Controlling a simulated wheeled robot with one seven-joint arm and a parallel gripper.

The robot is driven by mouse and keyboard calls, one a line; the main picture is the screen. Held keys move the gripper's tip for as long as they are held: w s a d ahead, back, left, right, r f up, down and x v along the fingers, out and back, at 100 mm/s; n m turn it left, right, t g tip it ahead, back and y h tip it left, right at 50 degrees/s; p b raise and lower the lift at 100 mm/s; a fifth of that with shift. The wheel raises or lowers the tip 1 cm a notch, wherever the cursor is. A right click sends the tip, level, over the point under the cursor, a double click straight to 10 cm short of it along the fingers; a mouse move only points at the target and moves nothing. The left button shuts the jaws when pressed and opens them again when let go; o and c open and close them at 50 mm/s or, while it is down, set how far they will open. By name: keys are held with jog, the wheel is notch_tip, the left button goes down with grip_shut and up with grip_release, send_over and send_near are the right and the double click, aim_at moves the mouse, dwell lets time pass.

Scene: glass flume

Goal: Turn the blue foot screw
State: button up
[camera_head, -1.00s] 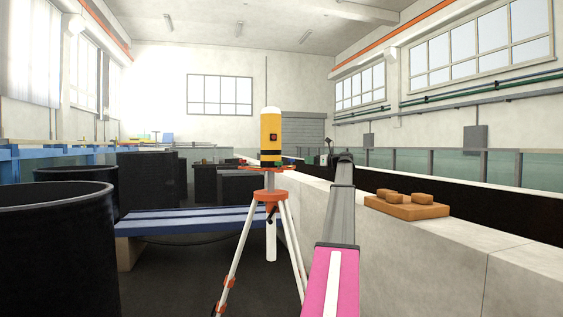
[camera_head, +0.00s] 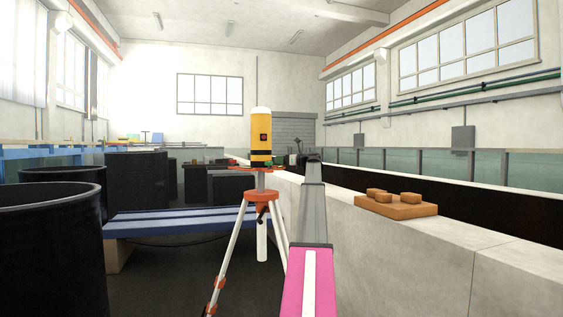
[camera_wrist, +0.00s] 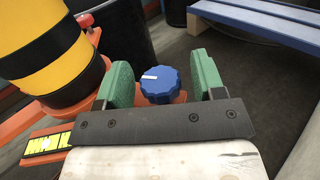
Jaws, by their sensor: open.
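The blue foot screw (camera_wrist: 161,86) is a ribbed knob with a white mark on its top. It stands on an orange base beside the yellow and black instrument (camera_wrist: 48,50). My gripper (camera_wrist: 163,72) is open, with one green pad to each side of the screw and a visible gap on both sides. In the head view the instrument (camera_head: 261,140) stands upright on a white and orange tripod (camera_head: 262,200). My arm reaches toward its right side there. The blue screw cannot be made out in that view.
A red knob (camera_wrist: 85,20) and a yellow strip (camera_wrist: 45,145) lie close to the instrument. A blue bench (camera_head: 175,222) is behind the tripod. A pale wall (camera_head: 400,240) with a wooden block board (camera_head: 397,209) runs along the right. Black tubs (camera_head: 50,250) stand left.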

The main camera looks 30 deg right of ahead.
jog(key=c, duration=0.9)
jog(key=shift+c, duration=0.2)
jog(key=m+t+h, duration=0.1)
jog(key=h, duration=0.1)
jog(key=m+t+h, duration=0.1)
jog(key=shift+s+a+m+h, duration=0.15)
jog(key=shift+m+h, duration=0.25)
jog(key=m+h, duration=0.1)
jog(key=h, duration=0.1)
jog(key=m+t+h, duration=0.1)
jog(key=m+h, duration=0.1)
jog(key=h, duration=0.1)
jog(key=shift+t, duration=0.3)
jog(key=shift+m+g+h, duration=0.2)
jog(key=shift+m+h, duration=1.05)
jog(key=shift+h, duration=0.55)
jog(key=shift+m+g+h, duration=0.2)
jog(key=shift+m+h, duration=1.05)
jog(key=shift+h, duration=0.55)
jog(key=shift+d+m+g+h, duration=0.25)
jog(key=shift+m+g+h, duration=0.25)
jog(key=shift+m+h, duration=0.6)
